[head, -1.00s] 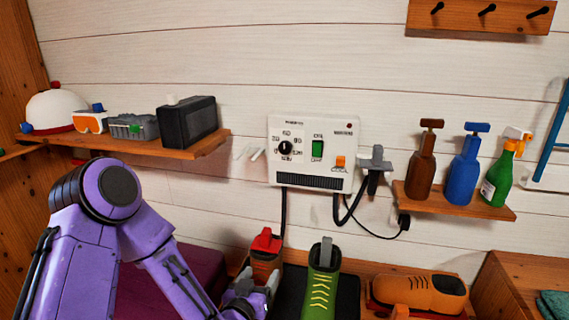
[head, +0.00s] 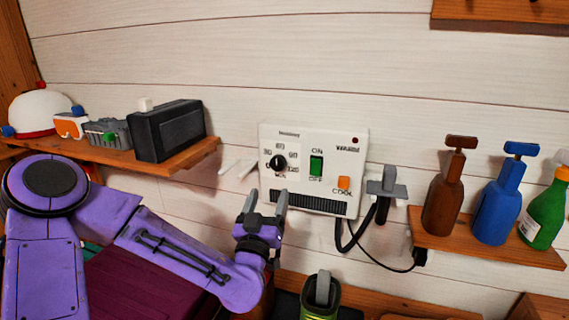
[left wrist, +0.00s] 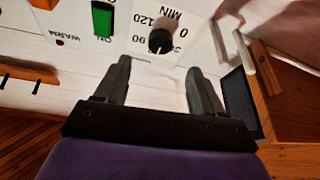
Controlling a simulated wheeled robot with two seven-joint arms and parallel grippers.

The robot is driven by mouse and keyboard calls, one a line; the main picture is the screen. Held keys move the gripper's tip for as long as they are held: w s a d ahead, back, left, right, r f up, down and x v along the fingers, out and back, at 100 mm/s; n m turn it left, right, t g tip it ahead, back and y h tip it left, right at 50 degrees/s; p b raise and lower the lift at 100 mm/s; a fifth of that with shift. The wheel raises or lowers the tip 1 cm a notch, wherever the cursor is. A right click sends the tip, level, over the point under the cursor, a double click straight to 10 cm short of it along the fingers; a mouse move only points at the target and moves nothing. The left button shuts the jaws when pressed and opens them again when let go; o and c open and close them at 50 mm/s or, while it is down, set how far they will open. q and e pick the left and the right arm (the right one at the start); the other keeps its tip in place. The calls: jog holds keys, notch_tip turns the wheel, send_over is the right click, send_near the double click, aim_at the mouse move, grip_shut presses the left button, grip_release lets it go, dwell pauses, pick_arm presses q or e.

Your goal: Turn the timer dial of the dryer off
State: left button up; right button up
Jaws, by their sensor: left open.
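The dryer (head: 335,140) is a white wall box with a green ON/OFF switch (head: 316,166), an orange COOL button (head: 343,183) and a dark vent slot along its bottom. Its timer dial (head: 278,162) is a small round black knob on the left, ringed by minute numbers. I cannot tell exactly where its pointer stands. My left gripper (head: 264,203) is open and empty, just below the dial and apart from it. In the left wrist view the dial (left wrist: 160,40) appears beyond the open fingers (left wrist: 157,88), between them. My right gripper is not in view.
A wooden shelf (head: 190,159) at left holds a black box (head: 168,131), goggles and a helmet. White pegs (head: 236,169) stick out left of the dryer. A nozzle (head: 386,188) on a cord hangs at its right. Bottles stand on a right shelf (head: 480,248).

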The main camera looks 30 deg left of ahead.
aim_at(277, 165)
pick_arm(q)
jog(key=w+r+p, duration=0.1)
jog(key=w+a+r, duration=0.1)
jog(key=w+a+r+p, duration=0.1)
jog(key=w, duration=0.1)
jog(key=shift+p, duration=0.35)
jog(key=x, duration=0.1)
jog(key=p+x, duration=0.1)
jog(key=x, duration=0.2)
jog(key=shift+w+d+f, duration=0.1)
jog(key=shift+w+f, duration=0.15)
jog(key=shift+w, duration=0.1)
jog(key=shift+c, duration=0.4)
jog(key=c, duration=1)
